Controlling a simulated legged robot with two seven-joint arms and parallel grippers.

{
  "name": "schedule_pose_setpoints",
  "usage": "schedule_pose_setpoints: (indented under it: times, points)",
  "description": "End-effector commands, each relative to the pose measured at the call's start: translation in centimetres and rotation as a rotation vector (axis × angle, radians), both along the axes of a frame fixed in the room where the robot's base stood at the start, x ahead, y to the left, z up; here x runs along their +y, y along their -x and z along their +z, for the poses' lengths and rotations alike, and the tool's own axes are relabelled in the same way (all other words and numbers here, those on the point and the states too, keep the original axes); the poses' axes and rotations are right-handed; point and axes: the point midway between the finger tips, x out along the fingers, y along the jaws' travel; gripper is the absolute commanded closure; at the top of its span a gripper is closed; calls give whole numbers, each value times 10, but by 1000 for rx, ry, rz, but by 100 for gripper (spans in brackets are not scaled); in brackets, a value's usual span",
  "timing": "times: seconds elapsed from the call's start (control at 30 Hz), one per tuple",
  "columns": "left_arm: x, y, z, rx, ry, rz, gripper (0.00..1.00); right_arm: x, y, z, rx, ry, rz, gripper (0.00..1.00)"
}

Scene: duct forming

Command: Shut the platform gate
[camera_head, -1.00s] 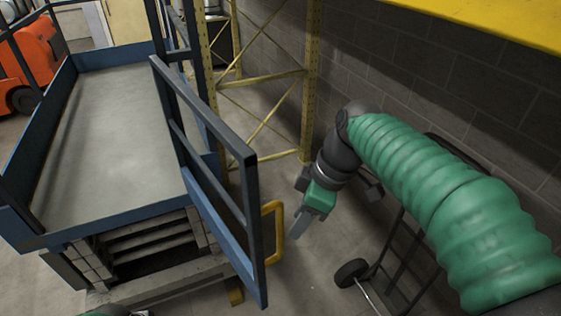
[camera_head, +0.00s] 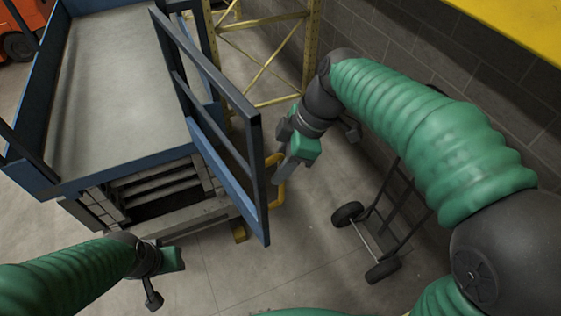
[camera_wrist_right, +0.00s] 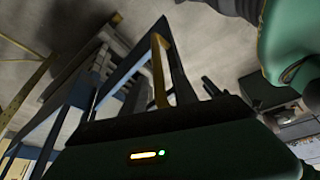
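The platform gate (camera_head: 222,139) is a blue railed panel that stands swung open at the near right corner of the blue lift platform (camera_head: 118,90). A yellow handle (camera_head: 276,186) is on its outer side. My right gripper (camera_head: 283,172) is beside the handle, its grey finger overlapping it in the head view; contact is unclear. In the right wrist view the handle (camera_wrist_right: 159,72) rises just beyond the gripper body, near dark finger-like parts. I cannot tell whether the fingers are open. My left gripper (camera_head: 172,260) is low at the left, apart from the gate; its fingers are unclear.
A black hand truck (camera_head: 378,238) stands on the floor to the right of the gate. Yellow rack posts (camera_head: 311,50) and a block wall lie behind my right arm. The concrete floor (camera_head: 300,255) in front is clear.

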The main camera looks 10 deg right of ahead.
Motion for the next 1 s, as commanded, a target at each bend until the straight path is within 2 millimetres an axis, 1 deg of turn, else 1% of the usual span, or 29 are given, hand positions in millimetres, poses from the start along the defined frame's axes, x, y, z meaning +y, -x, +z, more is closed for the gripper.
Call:
schedule_pose_setpoints:
  times: [0.03, 0.2, 0.27, 1.0]
  points:
    - [0, 0, 0, 0, 0, 0, 64, 0, 0, 0, 0, 0, 0, 72]
    - [0, 0, 0, 0, 0, 0, 64, 0, -1, 0, 1, 1, -1, 94]
    - [0, 0, 0, 0, 0, 0, 64, 0, -1, 0, 1, 1, -1, 100]
    - [0, 0, 0, 0, 0, 0, 64, 0, -1, -1, 3, 0, -1, 100]
